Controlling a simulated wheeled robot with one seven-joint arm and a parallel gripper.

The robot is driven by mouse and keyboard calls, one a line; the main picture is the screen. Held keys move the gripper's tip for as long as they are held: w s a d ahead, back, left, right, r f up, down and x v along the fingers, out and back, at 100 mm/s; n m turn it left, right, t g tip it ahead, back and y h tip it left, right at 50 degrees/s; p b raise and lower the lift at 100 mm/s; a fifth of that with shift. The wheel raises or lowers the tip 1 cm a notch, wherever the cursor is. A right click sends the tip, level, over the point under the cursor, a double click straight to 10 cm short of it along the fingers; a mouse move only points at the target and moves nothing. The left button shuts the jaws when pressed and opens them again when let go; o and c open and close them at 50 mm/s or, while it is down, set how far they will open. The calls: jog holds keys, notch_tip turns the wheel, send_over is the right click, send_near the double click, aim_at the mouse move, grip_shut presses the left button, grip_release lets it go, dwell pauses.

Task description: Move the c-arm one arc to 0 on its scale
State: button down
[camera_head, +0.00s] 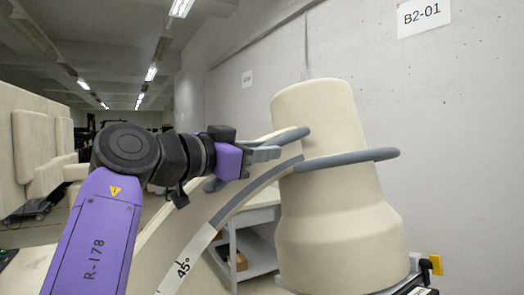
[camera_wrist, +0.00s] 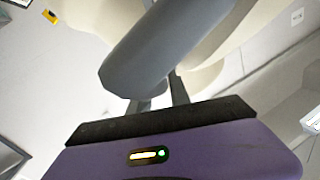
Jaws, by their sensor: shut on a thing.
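The c-arm's cream arc (camera_head: 232,193) curves up behind my arm to a large cream conical head (camera_head: 338,205). A dark grey band runs along the arc, and a white scale label reading 45° (camera_head: 183,269) sits low on it. No 0 mark is visible. A grey handle (camera_head: 290,136) sticks out from the head on the left; another grey bar (camera_head: 345,160) crosses its front. My gripper (camera_head: 272,153) is shut on the left handle. In the wrist view, the thick grey handle (camera_wrist: 160,48) lies across the fingers (camera_wrist: 158,95) and partly hides their tips.
A white shelf cart (camera_head: 247,253) with a brown box stands behind the arc. A yellow part (camera_head: 436,265) is at the head's lower right. A grey wall marked B2-01 (camera_head: 424,17) rises behind. Covered cream furniture (camera_head: 40,140) lines the left, beside an open aisle.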

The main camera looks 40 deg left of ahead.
jog(key=shift+w+d+r+p, duration=0.25)
jog(key=shift+w+r+p, duration=0.2)
jog(key=shift+p, duration=0.1)
jog(key=shift+w+f, duration=0.15)
jog(key=shift+w, duration=0.2)
jog(key=c, duration=1.2)
grip_release()
jog(key=shift+s, duration=0.1)
jog(key=shift+s+a+b, duration=0.15)
jog(key=shift+s+b, duration=0.3)
jog(key=shift+s, duration=0.85)
jog(key=shift+s+a+b, duration=0.2)
jog(key=shift+s+b, duration=0.2)
jog(key=shift+s, duration=0.85)
jog(key=shift+s+a+b, duration=0.15)
jog(key=shift+s+b, duration=0.3)
jog(key=shift+s, duration=0.85)
jog(key=shift+s, duration=0.1)
